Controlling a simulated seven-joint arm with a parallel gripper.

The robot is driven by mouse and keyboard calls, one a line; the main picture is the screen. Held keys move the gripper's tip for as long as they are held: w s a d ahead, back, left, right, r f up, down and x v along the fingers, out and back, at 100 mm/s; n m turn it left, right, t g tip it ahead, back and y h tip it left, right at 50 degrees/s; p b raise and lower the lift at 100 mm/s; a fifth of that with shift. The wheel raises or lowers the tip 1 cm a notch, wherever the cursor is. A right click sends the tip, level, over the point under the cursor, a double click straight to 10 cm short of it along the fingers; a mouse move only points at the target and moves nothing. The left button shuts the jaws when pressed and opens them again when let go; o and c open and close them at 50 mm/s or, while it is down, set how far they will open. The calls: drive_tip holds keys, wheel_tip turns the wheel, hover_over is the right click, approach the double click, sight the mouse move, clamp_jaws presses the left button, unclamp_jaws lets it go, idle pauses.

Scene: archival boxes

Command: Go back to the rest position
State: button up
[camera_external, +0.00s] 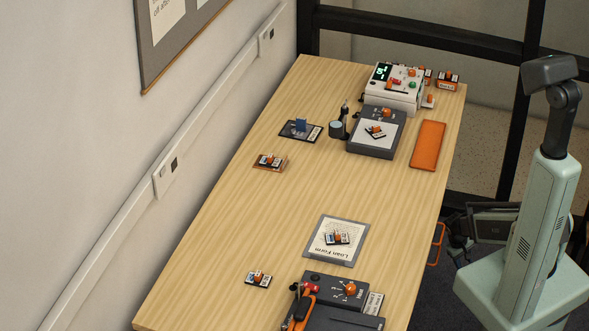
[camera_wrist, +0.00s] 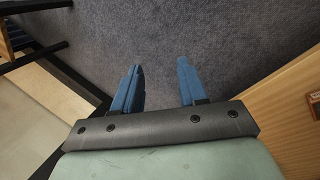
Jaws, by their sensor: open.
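My gripper (camera_wrist: 160,72) shows in the wrist view with two blue fingers spread apart. Nothing is between them, only grey carpet (camera_wrist: 158,35) beyond. The gripper is off the table, over the floor, with a wooden surface's edge at the right of the wrist view. In the external view my pale green arm stands beside the right side of the table (camera_external: 215,240); its fingers cannot be made out there.
The table holds a white device (camera_external: 394,88) with a green display, a dark grey unit (camera_external: 361,140), an orange tray (camera_external: 428,145), a loan form (camera_external: 326,250) and a dark box (camera_external: 330,314). Several small labelled pieces lie around. The middle is mostly clear. Black frame bars stand behind.

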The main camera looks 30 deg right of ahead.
drive_tip(key=s+a+g+y, duration=0.1)
drive_tip(key=s+a+g, duration=0.1)
drive_tip(key=s+a, duration=0.4)
drive_tip(key=s+a+g+y, duration=0.2)
drive_tip(key=s+a, duration=0.5)
drive_tip(key=s, duration=0.8)
drive_tip(key=shift+s+a+f+g, duration=0.25)
drive_tip(key=shift+s+f+g, duration=0.05)
drive_tip(key=shift+g, duration=0.4)
